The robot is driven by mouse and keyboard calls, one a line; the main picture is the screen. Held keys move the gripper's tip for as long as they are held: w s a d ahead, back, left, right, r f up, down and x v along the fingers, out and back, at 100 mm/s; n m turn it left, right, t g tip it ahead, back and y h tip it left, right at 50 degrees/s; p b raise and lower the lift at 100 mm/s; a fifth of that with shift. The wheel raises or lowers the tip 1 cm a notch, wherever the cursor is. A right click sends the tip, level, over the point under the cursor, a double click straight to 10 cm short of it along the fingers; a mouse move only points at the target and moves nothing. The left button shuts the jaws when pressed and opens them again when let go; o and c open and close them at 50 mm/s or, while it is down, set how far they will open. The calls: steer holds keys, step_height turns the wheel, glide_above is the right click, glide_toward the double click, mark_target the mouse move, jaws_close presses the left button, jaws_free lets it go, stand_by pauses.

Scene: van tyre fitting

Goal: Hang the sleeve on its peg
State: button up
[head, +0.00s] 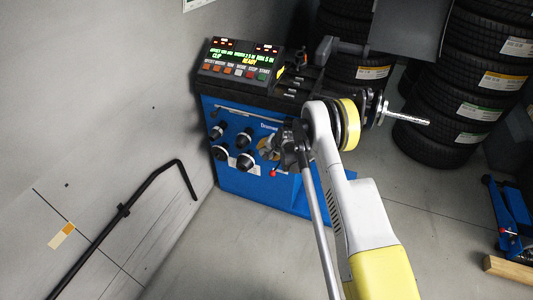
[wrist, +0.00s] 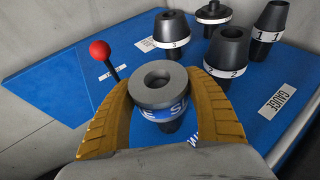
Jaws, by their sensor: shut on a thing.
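The sleeve (wrist: 157,90) is a grey ring-topped piece with a blue lettered band and a dark lower part. In the wrist view it sits between the two ridged yellow-brown fingers of my gripper (wrist: 165,105), which is shut on it. The sleeve is over the blue panel (wrist: 65,85), its open end facing the camera. Its far end is hidden, so I cannot tell whether a peg is inside it or whether it touches the panel. In the head view my gripper (head: 270,148) is at the front of the blue machine, and the sleeve is too small to make out.
Black cones labelled 3 (wrist: 171,30), 2 (wrist: 228,48) and 1 (wrist: 270,25) stand on the panel, with a flanged dark piece (wrist: 213,15). A red-knobbed lever (wrist: 100,50) is left of the sleeve. The balancer's threaded shaft (head: 410,118) points right, near stacked tyres (head: 480,80).

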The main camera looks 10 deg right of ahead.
steer(key=shift+w+d, duration=0.4)
steer(key=shift+w, duration=0.25)
steer(key=o, duration=1.3)
steer(key=shift+o, duration=0.2)
